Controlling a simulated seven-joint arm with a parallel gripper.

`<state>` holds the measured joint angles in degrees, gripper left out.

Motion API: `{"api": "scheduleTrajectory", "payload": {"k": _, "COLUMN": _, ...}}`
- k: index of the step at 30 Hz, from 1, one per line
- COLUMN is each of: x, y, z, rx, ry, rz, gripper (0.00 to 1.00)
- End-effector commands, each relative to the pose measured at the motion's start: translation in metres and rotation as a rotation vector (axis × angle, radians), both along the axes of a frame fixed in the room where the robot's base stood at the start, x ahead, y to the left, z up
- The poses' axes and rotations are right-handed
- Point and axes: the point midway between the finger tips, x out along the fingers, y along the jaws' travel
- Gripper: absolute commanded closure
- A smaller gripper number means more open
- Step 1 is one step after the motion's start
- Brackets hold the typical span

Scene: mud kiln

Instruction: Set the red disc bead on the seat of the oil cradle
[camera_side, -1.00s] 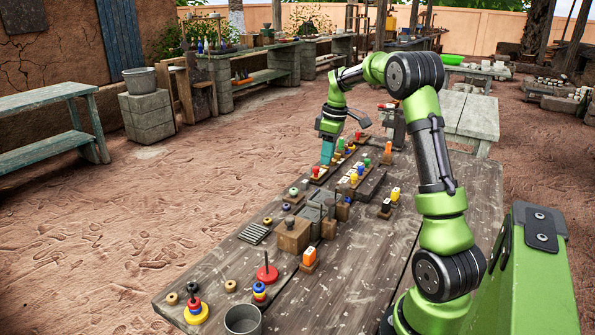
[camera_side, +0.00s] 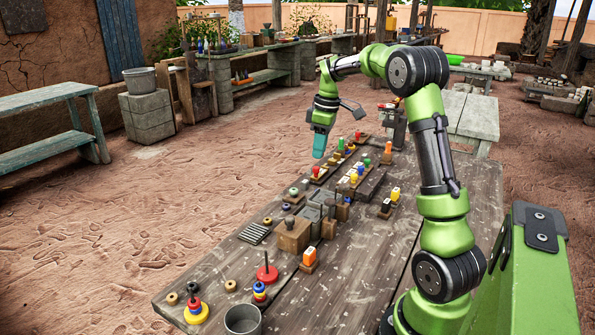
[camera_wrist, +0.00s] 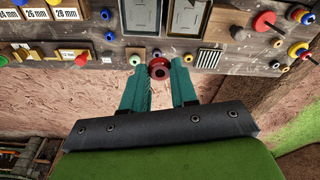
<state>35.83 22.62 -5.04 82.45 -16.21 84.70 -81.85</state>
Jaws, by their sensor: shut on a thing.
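In the wrist view my gripper (camera_wrist: 157,76) has its two teal fingers on either side of the red disc bead (camera_wrist: 159,68), which has a dark hole in its middle. In the side view my gripper (camera_side: 318,154) hangs above the far left edge of the wooden table (camera_side: 345,285), clear of the table's things. The bead cannot be made out there. I cannot tell which of the small wooden pieces on the table is the oil cradle, nor see its seat.
A wooden block (camera_side: 292,235) stands mid-table near a slatted grille (camera_side: 254,233). A red disc with a spindle (camera_side: 267,274), stacked rings (camera_side: 195,311) and a grey cup (camera_side: 242,319) are at the near end. Several coloured pegs stand on the far half.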

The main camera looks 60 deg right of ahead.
Motion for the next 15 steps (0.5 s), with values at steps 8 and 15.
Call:
{"api": "scheduleTrajectory", "payload": {"k": 8, "x": -0.007, "y": 0.06, "z": -0.037, "rx": 0.005, "ry": 0.008, "rz": 0.002, "gripper": 0.92}}
{"api": "scheduleTrajectory", "payload": {"k": 15, "x": -0.01, "y": 0.06, "z": -0.075, "rx": -0.002, "ry": 0.004, "rz": -0.045, "gripper": 0.92}}
